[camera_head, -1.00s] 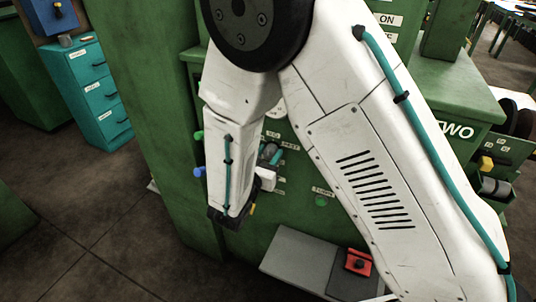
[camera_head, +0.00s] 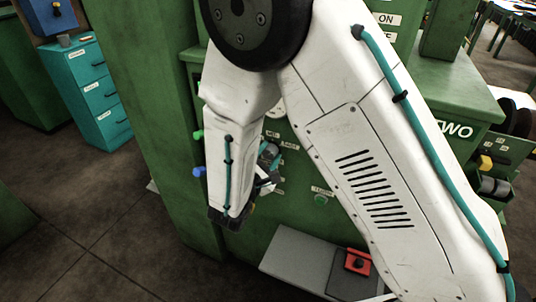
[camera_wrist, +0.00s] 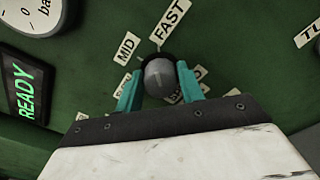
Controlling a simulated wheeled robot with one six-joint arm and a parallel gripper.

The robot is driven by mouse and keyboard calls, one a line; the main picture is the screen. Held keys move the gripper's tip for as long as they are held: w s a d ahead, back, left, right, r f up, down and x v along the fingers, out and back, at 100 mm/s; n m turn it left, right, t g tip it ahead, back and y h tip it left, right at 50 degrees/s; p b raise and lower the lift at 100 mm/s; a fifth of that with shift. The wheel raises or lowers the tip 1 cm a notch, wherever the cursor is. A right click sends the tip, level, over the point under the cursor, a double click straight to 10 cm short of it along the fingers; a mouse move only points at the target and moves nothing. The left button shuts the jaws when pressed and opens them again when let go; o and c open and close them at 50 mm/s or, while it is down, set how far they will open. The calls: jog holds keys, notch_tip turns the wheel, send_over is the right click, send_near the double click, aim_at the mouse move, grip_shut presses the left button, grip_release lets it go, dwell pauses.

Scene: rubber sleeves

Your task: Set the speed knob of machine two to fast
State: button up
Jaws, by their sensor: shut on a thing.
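The speed knob (camera_wrist: 158,76) is a grey, rounded knob with a dark base on a green panel in the wrist view. My gripper (camera_wrist: 159,71) is shut on it, one teal finger on each side. A FAST label (camera_wrist: 170,24) lies above and slightly right of the knob, and a MID label (camera_wrist: 127,47) lies up and left. A further label at the left is mostly hidden by a finger. I cannot tell clearly where the knob points. In the head view my gripper (camera_head: 268,158) is at the front of green machine two (camera_head: 300,215), partly behind my arm.
A green READY display (camera_wrist: 28,92) and a round dial (camera_wrist: 35,12) are at the left in the wrist view. In the head view a red-topped box (camera_head: 358,262) stands on a grey step (camera_head: 295,260) below. Teal drawers (camera_head: 98,90) stand at the left.

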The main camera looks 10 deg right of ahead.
jog(key=shift+m, duration=0.8)
jog(key=o, duration=1)
jog(key=v, duration=0.8)
